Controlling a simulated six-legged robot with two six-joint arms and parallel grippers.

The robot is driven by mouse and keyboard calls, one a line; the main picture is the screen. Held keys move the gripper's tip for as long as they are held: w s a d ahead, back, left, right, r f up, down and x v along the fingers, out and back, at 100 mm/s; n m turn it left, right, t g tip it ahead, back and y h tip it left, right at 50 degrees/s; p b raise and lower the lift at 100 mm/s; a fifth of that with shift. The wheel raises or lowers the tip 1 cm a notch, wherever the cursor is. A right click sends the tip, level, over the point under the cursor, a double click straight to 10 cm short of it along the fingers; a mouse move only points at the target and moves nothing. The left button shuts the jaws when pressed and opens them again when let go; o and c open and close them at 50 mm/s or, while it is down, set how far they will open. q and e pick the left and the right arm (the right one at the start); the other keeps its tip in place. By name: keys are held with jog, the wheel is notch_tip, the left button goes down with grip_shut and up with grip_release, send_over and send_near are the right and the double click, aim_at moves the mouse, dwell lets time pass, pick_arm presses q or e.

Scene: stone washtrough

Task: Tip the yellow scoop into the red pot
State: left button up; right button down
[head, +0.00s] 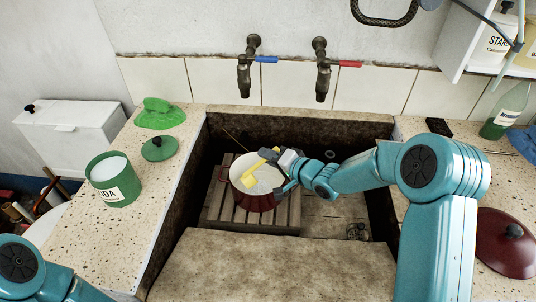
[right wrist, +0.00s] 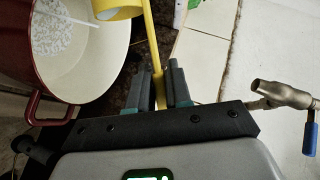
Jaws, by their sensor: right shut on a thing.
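The red pot (head: 252,200), cream inside, stands on a wooden slatted rack in the stone trough. In the right wrist view the pot (right wrist: 112,70) shows at the left with white grains and a thin white stick in it. My right gripper (head: 281,157) is at the pot's right side, shut on the handle of the yellow scoop (head: 262,157). The scoop (right wrist: 152,40) shows between the fingers in the right wrist view. Its cup is over the pot's opening; whether it holds anything I cannot tell. My left gripper is out of view.
The rack (head: 226,215) lies on the trough floor. A green soda tin (head: 115,190), a green lid (head: 158,148) and a green cloth (head: 160,114) are on the left ledge. Two taps (head: 244,75) (head: 321,75) project above the trough. A dark red lid (head: 506,245) lies at right.

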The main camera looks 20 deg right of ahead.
jog(key=shift+w+d+f+m+y+p, duration=0.1)
jog(key=shift+d+f+m+y+p, duration=0.2)
jog(key=shift+d+m+p, duration=0.25)
jog(key=shift+a, duration=0.1)
jog(key=shift+d+f+m+p, duration=0.1)
jog(key=shift+d+m+p, duration=0.15)
jog(key=shift+p, duration=0.1)
jog(key=shift+w+d+f+m+y, duration=0.1)
jog(key=shift+d+f+m+y, duration=0.15)
jog(key=shift+f+m+y, duration=0.2)
dwell(0.5)
jog(key=shift+w+d+f+m+t+y, duration=0.1)
jog(key=shift+d+f+m+t+y, duration=0.25)
jog(key=shift+m, duration=0.4)
